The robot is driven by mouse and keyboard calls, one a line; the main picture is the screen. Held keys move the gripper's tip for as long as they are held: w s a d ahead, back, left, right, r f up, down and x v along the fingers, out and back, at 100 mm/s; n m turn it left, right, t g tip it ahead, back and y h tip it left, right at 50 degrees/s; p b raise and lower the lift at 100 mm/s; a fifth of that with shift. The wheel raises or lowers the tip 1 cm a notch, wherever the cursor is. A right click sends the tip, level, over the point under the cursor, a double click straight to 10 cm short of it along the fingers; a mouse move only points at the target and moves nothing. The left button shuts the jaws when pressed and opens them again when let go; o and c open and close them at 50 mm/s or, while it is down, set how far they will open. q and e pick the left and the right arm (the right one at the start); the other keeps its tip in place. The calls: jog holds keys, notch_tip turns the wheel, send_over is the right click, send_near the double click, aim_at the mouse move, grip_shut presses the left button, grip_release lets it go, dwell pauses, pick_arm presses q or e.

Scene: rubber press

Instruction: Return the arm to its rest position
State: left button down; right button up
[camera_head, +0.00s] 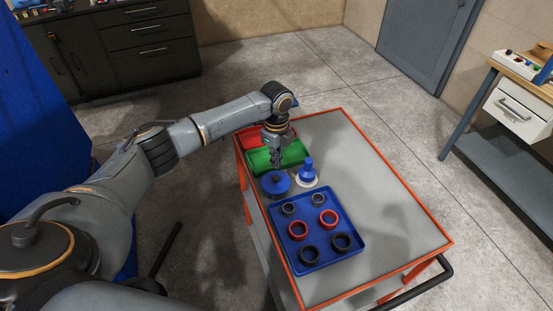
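My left arm (225,117) reaches in from the left over the cart. My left gripper (277,157) points down near the far left part of the cart, above or in front of the green tray (291,155). Its fingers are small and dark here, so I cannot tell whether they are open or shut. I see nothing clearly held in it. My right gripper is not in view.
The orange-edged cart (400,225) holds a red tray (250,136), a blue round part (275,184), a blue-and-white part (307,174) and a blue tray (345,264) with several rings. The cart's right side is clear. A workbench (508,100) stands right.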

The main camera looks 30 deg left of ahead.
aim_at(277, 177)
pick_arm(q)
jog(key=shift+f, duration=0.25)
dwell(0.7)
jog(key=shift+f+b, duration=1.55)
jog(key=shift+f, duration=1.1)
jog(key=shift+r, duration=0.15)
jog(key=shift+r+p, duration=3.4)
jog(key=shift+p, duration=0.05)
